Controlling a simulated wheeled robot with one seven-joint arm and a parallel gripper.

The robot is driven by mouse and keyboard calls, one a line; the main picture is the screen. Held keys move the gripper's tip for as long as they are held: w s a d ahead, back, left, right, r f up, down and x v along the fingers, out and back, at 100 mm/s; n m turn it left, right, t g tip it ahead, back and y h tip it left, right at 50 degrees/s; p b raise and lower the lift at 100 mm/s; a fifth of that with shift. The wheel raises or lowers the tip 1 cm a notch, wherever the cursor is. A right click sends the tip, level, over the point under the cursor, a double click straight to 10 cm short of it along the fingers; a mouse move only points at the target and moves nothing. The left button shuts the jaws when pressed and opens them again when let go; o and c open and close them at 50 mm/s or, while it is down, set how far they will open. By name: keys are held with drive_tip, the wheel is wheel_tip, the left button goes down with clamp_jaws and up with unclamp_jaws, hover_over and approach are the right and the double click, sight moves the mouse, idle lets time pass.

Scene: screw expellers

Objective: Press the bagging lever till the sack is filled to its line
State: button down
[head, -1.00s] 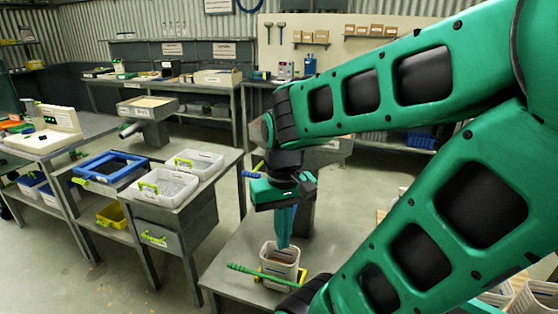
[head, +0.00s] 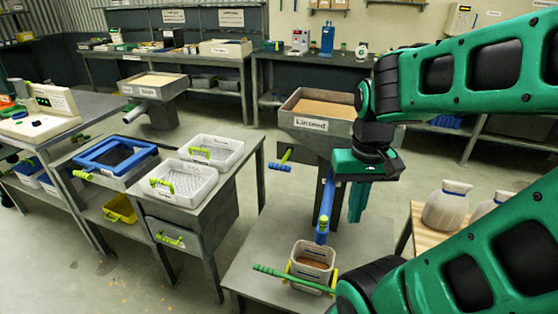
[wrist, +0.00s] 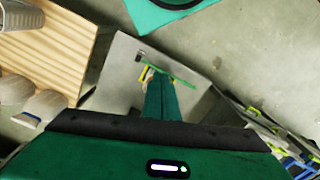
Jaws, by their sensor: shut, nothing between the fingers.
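A blue spout (head: 325,200) comes down above the sack from the hopper labelled Linseed (head: 318,125). My gripper (head: 355,218) points down, right of the spout and above the table, shut and empty. In the wrist view its fingers (wrist: 158,82) partly cover the sack area.
Filled whitish sacks (head: 447,207) stand on a wooden top (head: 424,222) at the right. A bench at left holds white trays (head: 182,184) and a blue frame (head: 115,157). Table room (head: 265,245) left of the sack is clear.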

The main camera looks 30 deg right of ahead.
drive_tip(key=w+d+r+n, duration=0.3)
drive_tip(key=w+d, duration=0.1)
drive_tip(key=w, duration=0.4)
drive_tip(key=n+t+h, duration=0.2)
drive_tip(key=n, duration=0.9)
hover_over(279, 165)
drive_tip(key=s+a, duration=0.2)
drive_tip(key=a, duration=0.1)
drive_tip(key=s+a+x, duration=0.1)
drive_tip(key=x, duration=0.3)
drive_tip(key=shift+w+d+f, duration=0.1)
drive_tip(key=shift+d+f, duration=0.2)
drive_tip(key=shift+d, duration=0.1)
drive_tip(key=x, duration=1.4)
drive_tip(key=shift+s, duration=0.3)
